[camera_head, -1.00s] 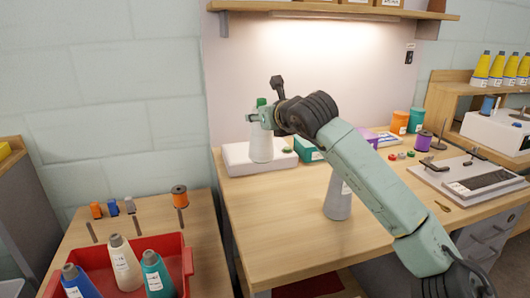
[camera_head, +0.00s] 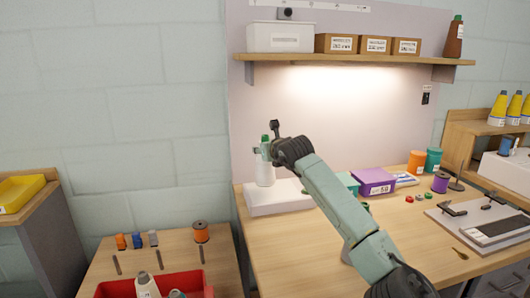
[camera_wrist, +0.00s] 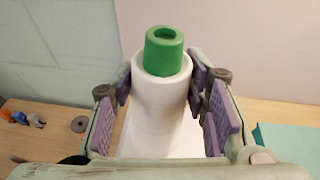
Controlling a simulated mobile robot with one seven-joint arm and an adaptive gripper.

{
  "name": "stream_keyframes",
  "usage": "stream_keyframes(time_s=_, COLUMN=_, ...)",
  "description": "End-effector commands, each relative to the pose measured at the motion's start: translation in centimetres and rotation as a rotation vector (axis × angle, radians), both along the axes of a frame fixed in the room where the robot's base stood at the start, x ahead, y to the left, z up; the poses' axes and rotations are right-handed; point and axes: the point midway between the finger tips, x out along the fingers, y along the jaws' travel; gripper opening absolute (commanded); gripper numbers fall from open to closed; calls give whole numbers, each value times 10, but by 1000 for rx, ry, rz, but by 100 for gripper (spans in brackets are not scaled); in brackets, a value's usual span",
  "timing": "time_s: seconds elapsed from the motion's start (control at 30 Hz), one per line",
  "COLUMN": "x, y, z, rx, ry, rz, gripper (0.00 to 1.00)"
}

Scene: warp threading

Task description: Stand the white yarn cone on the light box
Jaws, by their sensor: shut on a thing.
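The white yarn cone (camera_head: 265,173) with a green tip is upright, and my gripper (camera_head: 266,152) is shut around its upper part. In the wrist view the cone (camera_wrist: 160,112) stands between the purple pads of my gripper (camera_wrist: 160,105), its green hollow tip up. The light box (camera_head: 262,203) is a low white box at the back left of the table. The cone's base appears at the box's far edge in the head view; I cannot tell whether it touches.
A red bin (camera_head: 190,281) with cones is at lower left. The table's front left is clear.

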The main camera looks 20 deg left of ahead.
Motion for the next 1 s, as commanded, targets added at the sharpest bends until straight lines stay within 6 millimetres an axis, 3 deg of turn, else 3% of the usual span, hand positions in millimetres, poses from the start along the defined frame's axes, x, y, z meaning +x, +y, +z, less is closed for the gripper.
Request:
stream_keyframes(time_s=0.17, x=9, y=7, z=-2, rx=0, ry=-1, rz=0, gripper=0)
stream_keyframes(time_s=0.47, x=9, y=6, z=-34, rx=1, ry=-1, rz=0, gripper=0)
stream_keyframes(time_s=0.8, x=9, y=6, z=-40, rx=1, ry=-2, rz=0, gripper=0)
stream_keyframes(time_s=0.83, x=9, y=6, z=-40, rx=-1, ry=-1, rz=-1, gripper=42)
stream_keyframes(time_s=1.0, x=9, y=6, z=-39, rx=0, ry=0, rz=-1, gripper=54)
